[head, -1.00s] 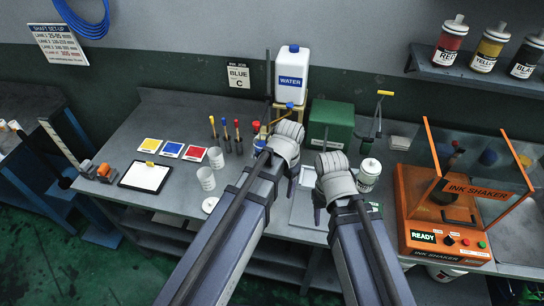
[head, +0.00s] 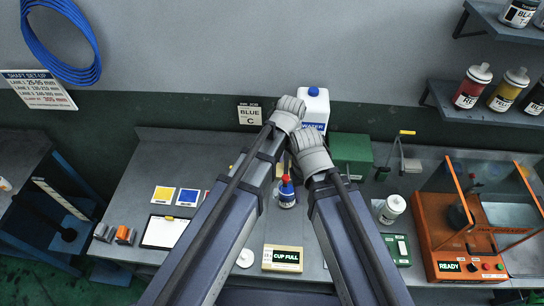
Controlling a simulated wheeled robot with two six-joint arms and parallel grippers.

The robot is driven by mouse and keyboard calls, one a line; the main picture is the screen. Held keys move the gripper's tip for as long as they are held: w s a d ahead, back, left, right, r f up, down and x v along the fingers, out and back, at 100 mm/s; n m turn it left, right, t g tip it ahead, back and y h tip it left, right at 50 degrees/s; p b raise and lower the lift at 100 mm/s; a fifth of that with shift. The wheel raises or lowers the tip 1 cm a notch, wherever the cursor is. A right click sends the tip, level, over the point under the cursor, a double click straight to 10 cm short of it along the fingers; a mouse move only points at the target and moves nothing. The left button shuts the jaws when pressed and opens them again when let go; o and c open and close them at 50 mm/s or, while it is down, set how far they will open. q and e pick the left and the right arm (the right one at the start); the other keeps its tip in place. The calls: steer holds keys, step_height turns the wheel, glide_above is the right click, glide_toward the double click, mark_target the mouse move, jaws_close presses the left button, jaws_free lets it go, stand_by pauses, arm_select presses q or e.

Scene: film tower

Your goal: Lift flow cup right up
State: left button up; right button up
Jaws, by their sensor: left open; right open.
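No flow cup can be made out for certain; my arms cover much of the middle of the bench. A yellow-edged box with a "CUP FULL" display (head: 287,259) sits between my forearms near the bench front. My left gripper (head: 290,110) is high, in front of the wall and beside the white water container (head: 315,105). My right gripper (head: 309,153) is just below and to the right of it. Both are open; their fingertips are mostly hidden, and I see nothing held. A small blue bottle with a red cap (head: 287,192) shows below them, between the arms.
A green box (head: 350,150) stands at the back. A white lidded jar (head: 392,208) and the orange ink shaker (head: 450,230) are at the right. A clipboard (head: 163,231) and colour cards lie at the left. A shelf (head: 455,100) holds ink bottles.

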mark_target(286, 177)
arm_select(q)
steer(key=shift+w+r, duration=0.1)
steer(key=shift+r, duration=0.1)
steer(key=shift+w+a+f, duration=0.1)
steer(key=shift+f, duration=0.05)
steer(key=shift+f, duration=0.1)
steer(key=shift+f+b, duration=0.2)
steer(key=shift+b, duration=0.25)
step_height(286, 177, down, 7)
steer(key=b, duration=0.7)
jaws_close()
stand_by(0.8)
